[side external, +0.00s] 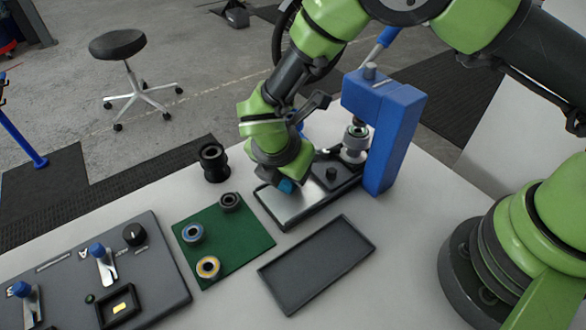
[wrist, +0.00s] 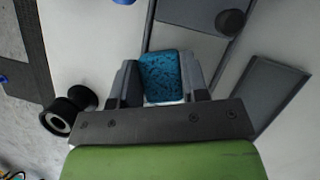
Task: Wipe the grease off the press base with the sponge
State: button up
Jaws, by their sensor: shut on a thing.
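A blue sponge (wrist: 165,78) is clamped between the two fingers of my gripper (wrist: 162,85) in the wrist view. In the side view my gripper (side external: 281,182) is low over the press base, and only a bit of the sponge (side external: 286,186) shows beneath it. The press base (side external: 292,205) is a flat plate with a bright metal surface and a dark rim. The blue press frame (side external: 395,140) rises at its right end. I cannot tell whether the sponge touches the plate. No grease is clearly visible, and the arm hides part of the plate.
A green mat (side external: 245,245) with several bearing-like rings lies left of the base. A dark empty tray (side external: 315,266) lies in front of it. A black spool-shaped part (side external: 214,163) stands behind the mat. A grey control panel (side external: 150,262) fills the table's front left.

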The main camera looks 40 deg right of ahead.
jog(key=shift+r, duration=3)
jog(key=shift+r, duration=0.1)
jog(key=shift+r, duration=1.4)
